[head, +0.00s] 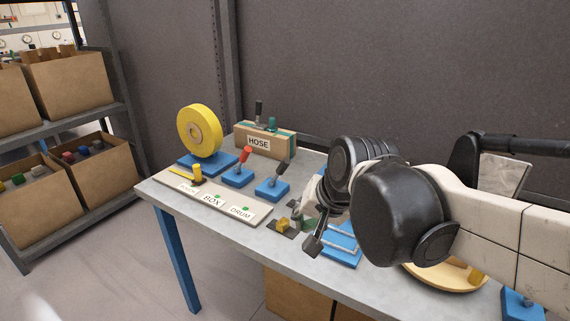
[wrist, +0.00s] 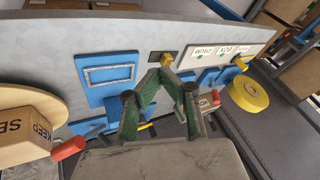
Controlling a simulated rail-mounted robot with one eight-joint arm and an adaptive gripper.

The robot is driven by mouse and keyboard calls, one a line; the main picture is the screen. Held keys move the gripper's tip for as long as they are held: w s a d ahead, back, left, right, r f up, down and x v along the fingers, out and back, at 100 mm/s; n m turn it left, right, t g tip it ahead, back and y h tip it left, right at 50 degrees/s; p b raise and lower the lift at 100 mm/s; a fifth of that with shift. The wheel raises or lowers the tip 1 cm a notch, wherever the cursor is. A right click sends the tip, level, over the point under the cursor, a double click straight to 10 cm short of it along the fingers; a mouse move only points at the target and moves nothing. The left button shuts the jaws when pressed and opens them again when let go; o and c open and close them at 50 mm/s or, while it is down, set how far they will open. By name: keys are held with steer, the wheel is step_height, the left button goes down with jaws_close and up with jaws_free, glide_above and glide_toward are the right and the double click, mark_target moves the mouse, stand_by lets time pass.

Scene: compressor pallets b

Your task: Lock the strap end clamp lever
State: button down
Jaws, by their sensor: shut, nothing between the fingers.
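I cannot tell which lever belongs to the strap end clamp. A red-handled lever (head: 245,155) and a black-handled lever (head: 281,171) stand raised on blue bases left of my gripper in the head view. A small yellow block on a dark plate (head: 284,224) sits near the table's front edge. The block (wrist: 168,57) is just beyond my fingertips in the wrist view. My gripper (wrist: 163,74) has green-padded fingers, shut and empty. In the head view my wrist hides much of the gripper and the table behind it.
A yellow strap roll (head: 199,130) stands at the table's back left. A HOSE box (head: 265,140) is behind the levers. A blue tray (wrist: 110,96) and a round pallet with a box (wrist: 30,135) are left in the wrist view. Shelving (head: 117,121) stands left.

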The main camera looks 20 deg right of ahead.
mark_target(281, 171)
steer(key=w+d+r+m+y+p, duration=0.1)
steer(key=w+d+m+p, duration=0.15)
steer(key=w+m, duration=0.35)
steer(key=w+d+r+m+y+p, duration=0.1)
steer(key=w+d+m, duration=0.3)
steer(key=w, duration=0.3)
steer(key=w+d+f+m+y+p, duration=0.2)
steer(key=w+d+f+m+p, duration=0.1)
steer(key=w+d+m, duration=0.6)
steer(key=shift+w+d+f+m+y+p, duration=0.4)
steer(key=shift+w+d+p, duration=0.2)
steer(key=shift+d, duration=0.35)
steer(key=w+a+f, duration=0.5)
steer(key=w+a, duration=0.2)
steer(key=shift+w+a+p, duration=0.15)
steer(key=shift+a+p, duration=0.1)
steer(key=shift+p, duration=0.05)
steer(key=shift+f, duration=0.1)
